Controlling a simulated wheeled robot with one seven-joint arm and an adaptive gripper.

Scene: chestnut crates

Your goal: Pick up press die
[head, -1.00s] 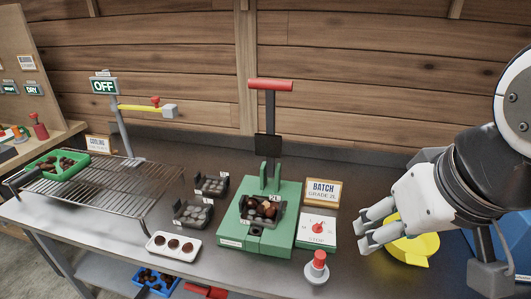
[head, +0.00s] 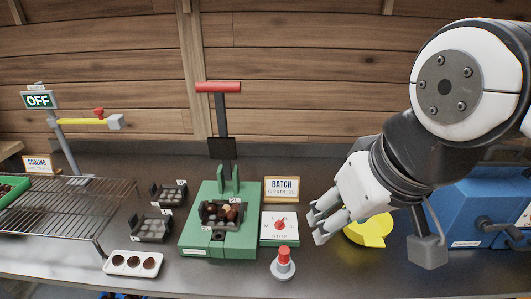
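Dark dies with round hollows stand on the bench: a rear die (head: 168,194) and a front die (head: 151,228), both left of the green press (head: 194,237). Another dark die (head: 221,215) sits on the press and holds several brown and pale chestnuts. The frames do not show which one is the press die. My gripper (head: 316,222) is above the bench right of the press, with its fingers apart and nothing seen between them. It is apart from all the dies.
A red-handled lever (head: 218,88) rises from the press. A dial plate (head: 279,227), a red-topped button (head: 284,262) and a batch sign (head: 282,189) stand between press and gripper. A yellow dish (head: 371,230) is behind the fingers; a blue machine (head: 468,215) is at right.

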